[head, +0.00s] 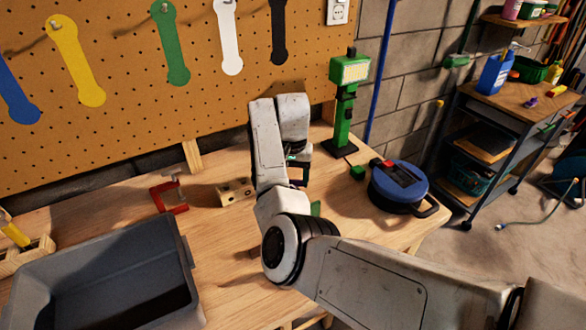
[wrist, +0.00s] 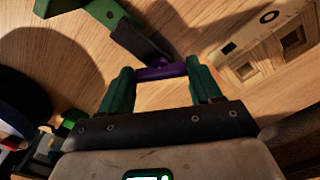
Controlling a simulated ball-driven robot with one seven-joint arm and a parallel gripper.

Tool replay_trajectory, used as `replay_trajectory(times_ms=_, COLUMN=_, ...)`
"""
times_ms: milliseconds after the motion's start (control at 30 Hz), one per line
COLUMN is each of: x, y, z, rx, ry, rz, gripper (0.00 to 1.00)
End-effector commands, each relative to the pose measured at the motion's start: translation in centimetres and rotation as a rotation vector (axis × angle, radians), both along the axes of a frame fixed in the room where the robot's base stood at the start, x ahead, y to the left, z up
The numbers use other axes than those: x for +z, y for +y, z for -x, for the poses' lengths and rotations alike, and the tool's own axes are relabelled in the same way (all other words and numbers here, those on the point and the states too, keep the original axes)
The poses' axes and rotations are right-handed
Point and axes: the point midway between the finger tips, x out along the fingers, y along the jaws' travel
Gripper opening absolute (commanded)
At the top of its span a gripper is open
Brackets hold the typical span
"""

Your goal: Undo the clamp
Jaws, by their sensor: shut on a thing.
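A green and black piece (wrist: 140,40) with a purple bar (wrist: 158,73) at its end lies against the wood in the wrist view; it looks like the clamp. My gripper (wrist: 161,80) has its two green fingers closed on the ends of the purple bar. In the head view my gripper (head: 299,166) is low over the bench and my own arm hides most of its hold. A bit of green (head: 315,208) shows beside my arm there. A red C-shaped frame, also clamp-like (head: 172,195), stands on the bench to the left.
A wooden block with holes (head: 235,192) is left of my gripper. A green work light (head: 343,105) and a blue cable reel (head: 398,183) are to the right. A grey bin (head: 180,246) fills the front left. The pegboard (head: 120,95) rises behind.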

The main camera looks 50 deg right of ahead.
Motion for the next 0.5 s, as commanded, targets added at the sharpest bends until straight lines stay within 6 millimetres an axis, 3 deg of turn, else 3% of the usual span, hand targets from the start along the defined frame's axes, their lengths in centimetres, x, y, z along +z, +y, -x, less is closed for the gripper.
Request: replay_trajectory(times_ms=500, x=-0.64, y=0.08, z=0.24, rx=0.191, ry=0.006, rz=-0.007, gripper=0.33)
